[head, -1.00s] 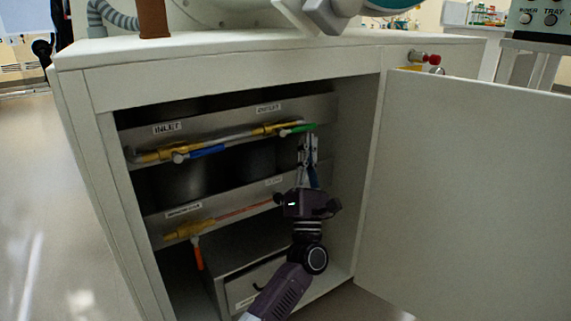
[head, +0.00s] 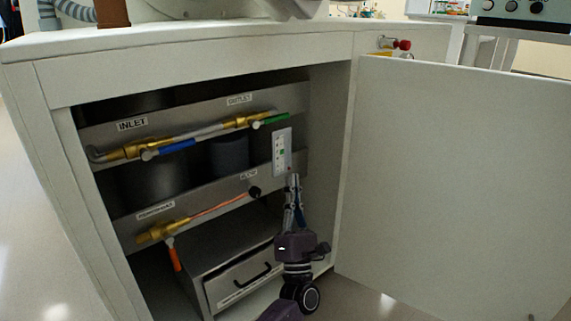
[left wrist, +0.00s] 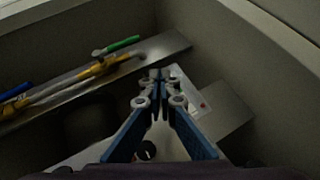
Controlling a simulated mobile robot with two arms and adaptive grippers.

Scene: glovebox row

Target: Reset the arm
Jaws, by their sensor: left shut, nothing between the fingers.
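My left gripper (head: 292,183) is shut and empty in the lower right of the cabinet opening in the head view. It stands just below a small light panel (head: 282,152) with coloured marks. In the left wrist view its closed fingers (left wrist: 158,78) point toward the cabinet's inside, partly covering that panel (left wrist: 187,92). The green valve handle (head: 276,118) by the OUTLET label is up and left of the gripper, apart from it; it also shows in the left wrist view (left wrist: 123,44). My right gripper is in no view.
The cabinet holds a blue handle (head: 177,146) by INLET, an orange handle (head: 174,258) lower down and a metal drawer (head: 238,284). The open door (head: 455,180) stands to the right. A red knob (head: 404,45) is on the cabinet's upper right.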

